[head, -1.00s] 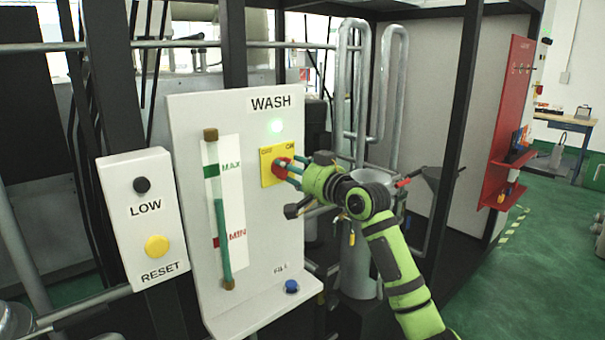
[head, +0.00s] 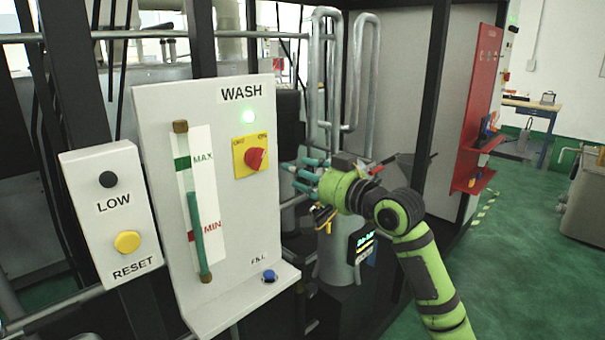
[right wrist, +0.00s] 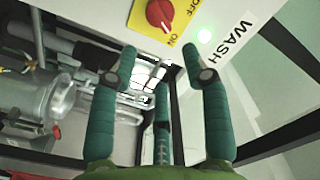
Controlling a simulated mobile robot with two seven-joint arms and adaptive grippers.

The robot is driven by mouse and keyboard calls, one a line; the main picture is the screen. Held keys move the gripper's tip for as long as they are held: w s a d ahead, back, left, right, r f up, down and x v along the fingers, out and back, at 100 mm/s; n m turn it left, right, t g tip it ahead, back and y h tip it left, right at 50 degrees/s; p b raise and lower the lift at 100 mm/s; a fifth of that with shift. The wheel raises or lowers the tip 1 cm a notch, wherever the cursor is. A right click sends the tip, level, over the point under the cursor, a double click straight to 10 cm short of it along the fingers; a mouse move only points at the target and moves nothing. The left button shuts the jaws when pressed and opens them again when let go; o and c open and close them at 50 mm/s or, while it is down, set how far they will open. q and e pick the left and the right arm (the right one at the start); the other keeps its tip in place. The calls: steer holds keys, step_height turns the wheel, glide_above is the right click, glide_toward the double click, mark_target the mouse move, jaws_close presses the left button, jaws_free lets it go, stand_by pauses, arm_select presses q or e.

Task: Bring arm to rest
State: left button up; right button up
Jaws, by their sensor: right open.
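My right arm (head: 425,255) is green and comes in from the lower right in the head view. Its right gripper (head: 300,174) is open and empty, apart from the WASH panel (head: 150,110) and to the right of its red knob (head: 256,158). The knob sits on a yellow plate, its handle pointing toward ON. The right wrist view shows the spread teal fingers (right wrist: 150,80) with nothing between them, and the red knob (right wrist: 160,13) beyond them at the top. A green light (head: 249,117) is lit under the word WASH. My left gripper is not in view.
A box marked LOW and RESET (head: 112,205) with a yellow button stands left of the panel. A blue button (head: 269,276) is on the panel's lower ledge. Metal pipes (head: 362,75) and a dark post (head: 432,90) stand near the arm. Green floor (head: 510,230) is open at right.

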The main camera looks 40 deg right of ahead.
stand_by(0.3)
